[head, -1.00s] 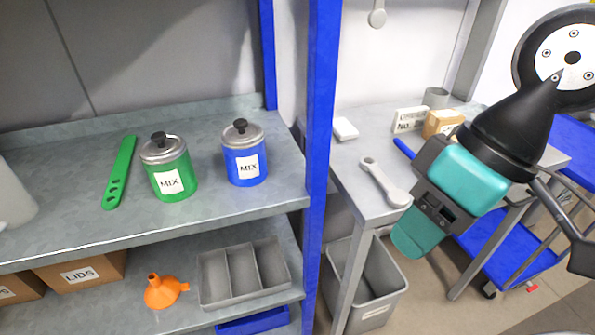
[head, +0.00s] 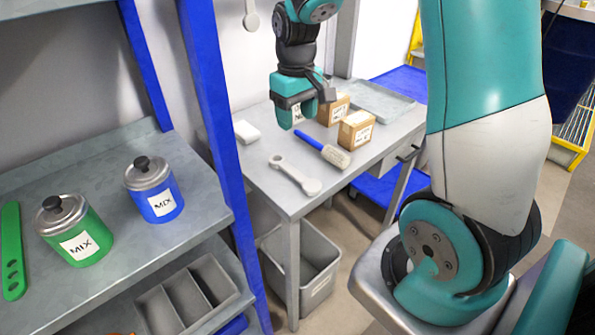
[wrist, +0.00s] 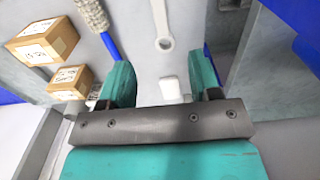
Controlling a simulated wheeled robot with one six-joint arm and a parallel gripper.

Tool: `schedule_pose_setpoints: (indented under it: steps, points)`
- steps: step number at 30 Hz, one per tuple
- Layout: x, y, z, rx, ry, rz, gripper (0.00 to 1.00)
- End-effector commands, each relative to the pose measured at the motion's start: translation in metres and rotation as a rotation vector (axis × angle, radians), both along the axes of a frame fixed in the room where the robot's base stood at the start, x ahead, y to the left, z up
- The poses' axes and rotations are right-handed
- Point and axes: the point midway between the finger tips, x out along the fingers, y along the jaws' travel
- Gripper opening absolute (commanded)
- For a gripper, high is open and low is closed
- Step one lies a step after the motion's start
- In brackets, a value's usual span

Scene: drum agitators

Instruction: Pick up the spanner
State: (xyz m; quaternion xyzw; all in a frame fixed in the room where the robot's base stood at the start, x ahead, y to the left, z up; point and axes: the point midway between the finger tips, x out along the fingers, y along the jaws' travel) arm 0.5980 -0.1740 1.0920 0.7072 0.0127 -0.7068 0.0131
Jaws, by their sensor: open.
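The spanner (head: 294,174) is light grey and lies flat on the grey side table, near its front left edge. In the wrist view part of the spanner (wrist: 163,22) shows, its ring end (wrist: 165,44) beyond the fingertips. My gripper (head: 305,112) is open and empty, above the table behind the spanner and apart from it. In the wrist view my gripper (wrist: 162,80) shows two teal fingers spread wide, with a small white block (wrist: 171,88) lying on the table beneath the gap.
A blue-handled brush (head: 325,150) lies just right of the spanner. Small cardboard boxes (head: 357,130) and a grey tray (head: 378,100) stand farther right. A blue post (head: 210,90) divides the table from the shelf with the green can (head: 75,235) and blue can (head: 152,192).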

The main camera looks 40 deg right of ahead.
Motion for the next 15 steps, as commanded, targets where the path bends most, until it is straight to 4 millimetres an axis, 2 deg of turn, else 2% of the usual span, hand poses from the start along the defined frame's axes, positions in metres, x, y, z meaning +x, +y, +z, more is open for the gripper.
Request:
schedule_pose_setpoints:
  steps: [9, 15]
  points:
    - [-0.003, -0.001, -0.070, 0.002, 0.009, -0.002, 0.57]
    - [-0.001, -0.002, -0.104, 0.001, 0.004, -0.002, 0.57]
